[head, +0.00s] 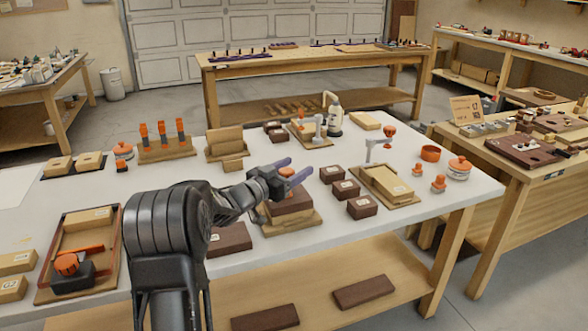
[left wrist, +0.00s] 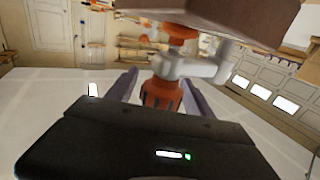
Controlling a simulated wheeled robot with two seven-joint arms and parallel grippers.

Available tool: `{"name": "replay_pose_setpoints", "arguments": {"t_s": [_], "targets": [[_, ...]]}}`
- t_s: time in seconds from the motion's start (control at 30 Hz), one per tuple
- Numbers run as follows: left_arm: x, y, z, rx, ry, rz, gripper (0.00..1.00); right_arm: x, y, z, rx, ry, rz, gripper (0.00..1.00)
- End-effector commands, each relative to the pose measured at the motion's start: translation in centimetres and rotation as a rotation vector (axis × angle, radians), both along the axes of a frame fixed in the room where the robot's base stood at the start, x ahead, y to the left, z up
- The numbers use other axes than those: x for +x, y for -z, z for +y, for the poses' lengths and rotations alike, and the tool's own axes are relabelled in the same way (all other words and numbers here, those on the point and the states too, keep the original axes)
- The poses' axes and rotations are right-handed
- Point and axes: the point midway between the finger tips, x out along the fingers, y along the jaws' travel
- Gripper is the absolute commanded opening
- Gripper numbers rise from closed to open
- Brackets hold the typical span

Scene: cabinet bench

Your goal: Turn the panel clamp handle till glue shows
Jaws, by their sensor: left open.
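My left gripper (head: 298,168) is open over the stack of dark brown panels (head: 290,205) on the white bench, its fingers pointing right. In the left wrist view, an orange ribbed handle (left wrist: 161,94) stands between the two spread fingers of the left gripper (left wrist: 160,88), with a gap visible on each side. A grey clamp body (left wrist: 190,68) is joined to it, and a dark brown block (left wrist: 215,18) is above. In the head view the handle (head: 287,171) is mostly hidden by the gripper. I see no glue at the joint. My right gripper is not in view.
Another grey clamp (head: 372,148) with an orange knob stands to the right on a wooden board. Small dark blocks (head: 346,189) lie between. At the left is a tray (head: 50,292) with an orange-knobbed tool. A white bottle (head: 335,118) stands behind the stack.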

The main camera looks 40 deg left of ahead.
Motion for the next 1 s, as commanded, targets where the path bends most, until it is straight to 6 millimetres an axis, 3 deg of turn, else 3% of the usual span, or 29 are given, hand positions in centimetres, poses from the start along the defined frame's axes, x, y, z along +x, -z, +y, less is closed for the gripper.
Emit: {"name": "replay_pose_setpoints", "arguments": {"t_s": [0.27, 0.7, 1.0], "targets": [[-0.4, 0.0, 0.1, 0.000, -0.002, 0.001, 0.60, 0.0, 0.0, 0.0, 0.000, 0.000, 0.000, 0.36], [-6.6, 0.0, 0.9, 0.000, -0.003, 0.000, 0.60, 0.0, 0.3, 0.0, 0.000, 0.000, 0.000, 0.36], [-7.8, 0.0, 0.9, 0.000, 0.000, 0.000, 0.60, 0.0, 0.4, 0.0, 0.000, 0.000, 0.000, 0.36]]}}
